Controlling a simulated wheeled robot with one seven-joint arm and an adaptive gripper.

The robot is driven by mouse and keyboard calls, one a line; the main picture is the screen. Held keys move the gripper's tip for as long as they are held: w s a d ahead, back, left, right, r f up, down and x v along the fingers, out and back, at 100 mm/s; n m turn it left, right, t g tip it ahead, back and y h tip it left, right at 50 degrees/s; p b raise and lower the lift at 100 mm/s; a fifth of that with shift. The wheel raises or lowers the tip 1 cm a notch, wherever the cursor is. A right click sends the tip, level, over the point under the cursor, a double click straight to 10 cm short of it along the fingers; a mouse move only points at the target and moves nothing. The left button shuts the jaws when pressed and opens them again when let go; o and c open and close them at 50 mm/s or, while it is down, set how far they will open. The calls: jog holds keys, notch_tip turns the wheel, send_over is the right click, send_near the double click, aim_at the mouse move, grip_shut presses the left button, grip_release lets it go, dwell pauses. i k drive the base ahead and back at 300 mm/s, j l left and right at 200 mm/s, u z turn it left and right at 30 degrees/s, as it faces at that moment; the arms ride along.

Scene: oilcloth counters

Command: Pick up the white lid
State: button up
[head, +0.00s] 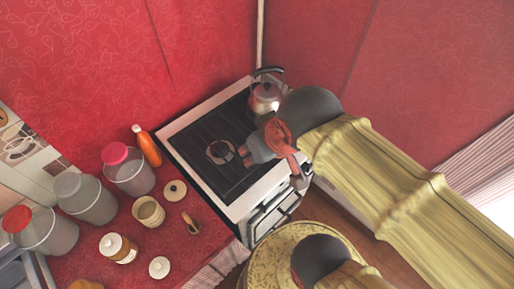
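A small round white lid (159,267) with a knob lies flat on the red counter, near the bottom of the head view. Another round lid (175,190), cream with a dark knob, lies beside an open cream pot (148,211). My gripper (243,157) is over the dark stove top, up and to the right of both lids and well apart from them. Its fingers are small and dark here, so I cannot tell whether they are open or shut. I see no object held in it.
The stove (202,171) carries a kettle (265,98) at its far corner. An orange bottle (147,146), a pink-lidded canister (129,172), a cream-lidded jar (118,249) and a small wooden item (190,223) stand or lie around the lids. Red walls rise behind.

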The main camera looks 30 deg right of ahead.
aim_at(159, 268)
jog(key=u, duration=2.1)
